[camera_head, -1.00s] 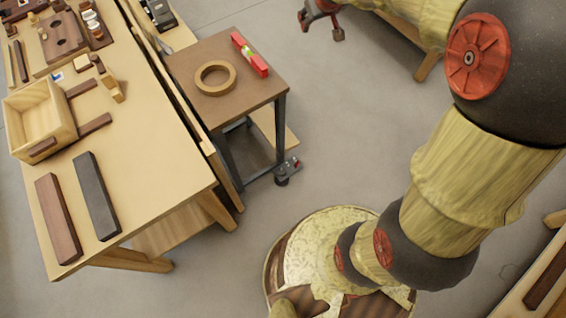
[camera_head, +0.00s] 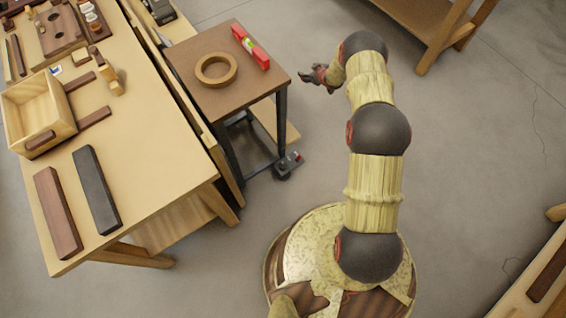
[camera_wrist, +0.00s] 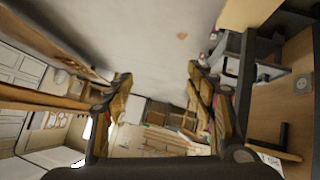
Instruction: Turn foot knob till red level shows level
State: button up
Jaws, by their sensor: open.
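The red level (camera_head: 250,47) with a yellow-green vial lies on top of the small brown table (camera_head: 188,57), near its back right edge. The bubble is too small to read. My gripper (camera_head: 314,77) is open and empty, right of the tabletop and beyond the foot knob in the picture, apart from both. In the wrist view its two fingers (camera_wrist: 160,100) stand wide apart with nothing between them. I cannot make out the foot knob there.
A tan ring (camera_head: 215,82) lies on the small table. The large workbench (camera_head: 150,150) stands left of it, with an open wooden box (camera_head: 60,128) and dark bars. Another wooden bench (camera_head: 420,20) is at the back right.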

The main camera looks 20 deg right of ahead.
jog(key=s+a+f+y, duration=0.1)
jog(key=s+f, duration=0.2)
jog(key=f, duration=0.5)
jog(key=s+a+f+y, duration=0.1)
jog(key=s+a+f, duration=0.15)
jog(key=f, duration=0.65)
jog(key=n+t+y+b, duration=0.1)
jog(key=y, duration=0.3)
send_near(284, 167)
jog(key=d+x, duration=0.1)
jog(key=x, duration=0.3)
jog(key=shift+w+a+f+b, duration=0.15)
jog(key=shift+a+b, duration=0.2)
jog(key=shift+a, duration=0.05)
jog(key=b+x, duration=0.2)
jog(key=x, duration=0.5)
jog(key=shift+c, duration=1.2)
jog(key=c, duration=0.9)
jog(key=shift+c, duration=0.4)
